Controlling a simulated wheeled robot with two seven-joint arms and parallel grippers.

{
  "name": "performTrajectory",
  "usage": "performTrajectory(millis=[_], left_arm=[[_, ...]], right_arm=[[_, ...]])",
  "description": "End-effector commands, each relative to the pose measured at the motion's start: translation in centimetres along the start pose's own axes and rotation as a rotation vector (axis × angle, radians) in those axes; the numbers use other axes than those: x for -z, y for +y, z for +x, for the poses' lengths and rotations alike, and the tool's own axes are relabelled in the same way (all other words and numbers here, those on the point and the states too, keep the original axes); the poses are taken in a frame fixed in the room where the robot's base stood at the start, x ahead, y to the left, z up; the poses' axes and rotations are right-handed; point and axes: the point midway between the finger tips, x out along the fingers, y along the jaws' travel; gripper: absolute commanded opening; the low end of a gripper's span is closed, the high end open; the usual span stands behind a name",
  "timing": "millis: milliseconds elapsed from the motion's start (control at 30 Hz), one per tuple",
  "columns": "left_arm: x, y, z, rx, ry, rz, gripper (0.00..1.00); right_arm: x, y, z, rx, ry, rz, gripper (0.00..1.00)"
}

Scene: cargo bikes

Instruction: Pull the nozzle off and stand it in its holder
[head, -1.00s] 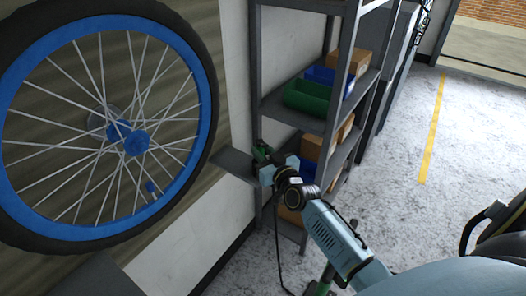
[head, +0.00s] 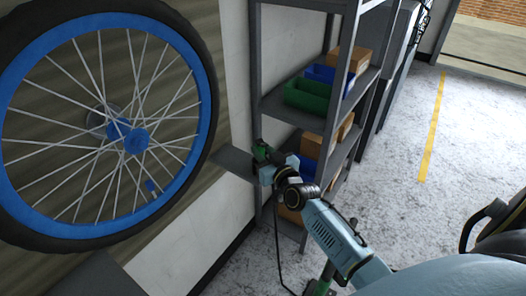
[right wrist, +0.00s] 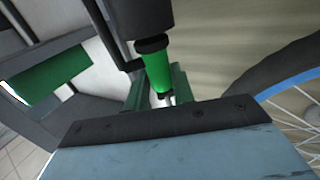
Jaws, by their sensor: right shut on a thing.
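My right gripper (head: 264,158) is shut on the nozzle (head: 261,149), a small green piece at its tip, right of the bicycle wheel (head: 122,130). The nozzle is apart from the wheel rim. A thin black hose (head: 278,245) hangs below my gripper. My left gripper is not in view.
A grey plate (head: 228,162) juts out just left of my right gripper. A metal shelf rack (head: 257,70) with a green bin (head: 306,98), a blue bin and cardboard boxes stands close behind it.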

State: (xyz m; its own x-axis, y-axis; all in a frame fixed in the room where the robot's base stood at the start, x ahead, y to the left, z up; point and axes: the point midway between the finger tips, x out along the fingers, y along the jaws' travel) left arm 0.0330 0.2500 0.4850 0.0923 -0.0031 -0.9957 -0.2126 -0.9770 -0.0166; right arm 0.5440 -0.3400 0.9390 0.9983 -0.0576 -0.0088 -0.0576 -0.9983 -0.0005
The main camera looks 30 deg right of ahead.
Motion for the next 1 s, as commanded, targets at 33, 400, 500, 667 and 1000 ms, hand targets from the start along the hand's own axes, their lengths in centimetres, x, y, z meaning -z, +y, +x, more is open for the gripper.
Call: performTrajectory(millis=[33, 400, 500, 667, 1000], left_arm=[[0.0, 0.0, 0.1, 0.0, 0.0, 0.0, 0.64], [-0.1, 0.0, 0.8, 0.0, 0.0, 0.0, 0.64], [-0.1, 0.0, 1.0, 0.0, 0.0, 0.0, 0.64], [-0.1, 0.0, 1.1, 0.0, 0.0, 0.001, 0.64], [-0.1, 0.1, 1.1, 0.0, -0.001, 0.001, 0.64]], right_arm=[[0.0, 0.0, 0.0, 0.0, 0.002, 0.0, 0.04], [-1.1, 0.0, 0.0, 0.0, 0.001, -0.001, 0.04], [-1.3, 0.0, 0.0, 0.0, 0.001, 0.0, 0.04], [-1.5, 0.0, 0.0, 0.0, 0.002, 0.0, 0.04], [-1.4, 0.0, 0.0, 0.0, 0.001, 0.0, 0.48]])
